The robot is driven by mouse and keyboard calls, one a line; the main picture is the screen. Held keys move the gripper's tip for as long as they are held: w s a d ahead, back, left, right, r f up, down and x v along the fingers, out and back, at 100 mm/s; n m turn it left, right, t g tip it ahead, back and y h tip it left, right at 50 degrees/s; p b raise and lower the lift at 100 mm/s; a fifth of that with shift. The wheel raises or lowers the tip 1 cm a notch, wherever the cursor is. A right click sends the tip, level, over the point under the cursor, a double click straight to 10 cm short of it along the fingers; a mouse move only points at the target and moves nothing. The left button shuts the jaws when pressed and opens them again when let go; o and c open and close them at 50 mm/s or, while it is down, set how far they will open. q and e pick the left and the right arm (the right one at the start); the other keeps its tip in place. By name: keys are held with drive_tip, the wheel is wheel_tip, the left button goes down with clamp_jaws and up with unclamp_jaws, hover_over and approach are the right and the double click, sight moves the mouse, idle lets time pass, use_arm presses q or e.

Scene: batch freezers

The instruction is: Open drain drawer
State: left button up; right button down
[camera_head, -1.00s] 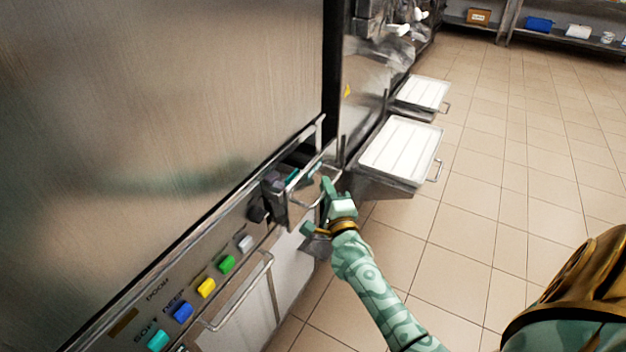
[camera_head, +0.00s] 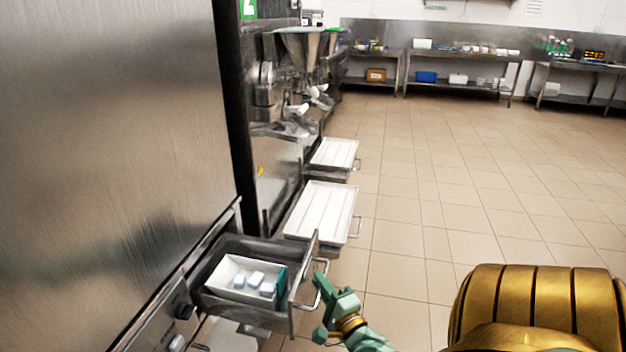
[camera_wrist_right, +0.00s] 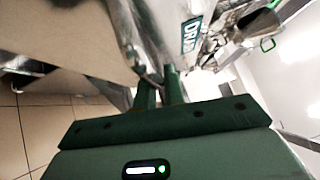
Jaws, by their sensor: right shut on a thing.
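The drain drawer (camera_head: 240,313) is pulled out from the steel machine in the head view. A white tray (camera_head: 224,290) with several pale blocks lies inside it. My right gripper (camera_head: 320,283) is at the drawer's front, shut on its bar handle (camera_head: 303,306). The fingers hide part of the handle there. My left gripper is not in view.
Two white-topped trays (camera_head: 324,200) (camera_head: 336,152) with handles stick out from the machines farther along. A large steel panel (camera_head: 110,150) stands on the left. Open tiled floor (camera_head: 450,190) lies to the right. Steel shelves (camera_head: 460,88) line the back wall.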

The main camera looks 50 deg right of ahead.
drive_tip(key=shift+s+f, duration=0.1)
drive_tip(key=c, duration=1.5)
unclamp_jaws()
drive_tip(key=shift+s+a, duration=0.1)
drive_tip(key=p+v, duration=0.2)
drive_tip(key=v, duration=1.4)
